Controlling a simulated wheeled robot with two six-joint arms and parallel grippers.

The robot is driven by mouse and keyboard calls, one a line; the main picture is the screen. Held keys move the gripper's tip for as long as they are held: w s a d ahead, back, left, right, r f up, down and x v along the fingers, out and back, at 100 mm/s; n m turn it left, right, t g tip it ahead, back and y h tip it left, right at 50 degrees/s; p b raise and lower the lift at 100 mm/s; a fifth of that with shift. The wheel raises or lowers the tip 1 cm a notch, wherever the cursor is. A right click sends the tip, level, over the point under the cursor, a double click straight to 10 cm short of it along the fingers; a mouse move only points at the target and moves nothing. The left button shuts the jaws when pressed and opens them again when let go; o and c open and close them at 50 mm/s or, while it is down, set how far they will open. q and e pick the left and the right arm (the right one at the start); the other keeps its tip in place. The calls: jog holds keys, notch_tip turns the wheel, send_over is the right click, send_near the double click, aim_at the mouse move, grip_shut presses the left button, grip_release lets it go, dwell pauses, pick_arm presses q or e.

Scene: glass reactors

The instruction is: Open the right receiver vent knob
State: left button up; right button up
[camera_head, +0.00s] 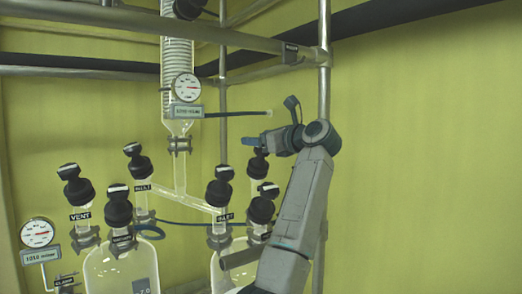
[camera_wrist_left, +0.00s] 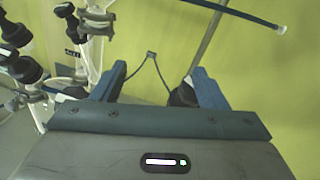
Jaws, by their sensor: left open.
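The right receiver (camera_head: 218,268) is a glass flask at the lower middle of the head view, partly hidden by my left arm. Several black knobs stand on it: one (camera_head: 220,190) on the left, one (camera_head: 262,208) in front, and one (camera_head: 258,166) at the back, just below my gripper. I cannot read which is its vent knob. My left gripper (camera_head: 256,141) is above the back knob, pointing left. In the left wrist view its blue fingers (camera_wrist_left: 160,86) are apart with nothing clearly held between them. A black part (camera_wrist_left: 183,96) shows beside the right finger. My right gripper is out of view.
A left flask (camera_head: 120,268) carries black knobs, one labelled VENT (camera_head: 80,190). A glass column (camera_head: 178,70) with a gauge (camera_head: 186,87) rises behind. A metal pole (camera_head: 324,60) and crossbar (camera_head: 200,32) frame the area. The right side is open before the yellow wall.

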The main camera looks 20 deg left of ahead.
pick_arm(q)
jog(key=s, duration=0.2)
jog(key=s+d+b, duration=0.1)
jog(key=s+b, duration=0.1)
jog(key=s, duration=0.1)
jog(key=shift+s+d+r, duration=0.25)
jog(key=shift+s+d, duration=0.05)
jog(key=shift+s, duration=0.05)
jog(key=shift+f, duration=0.1)
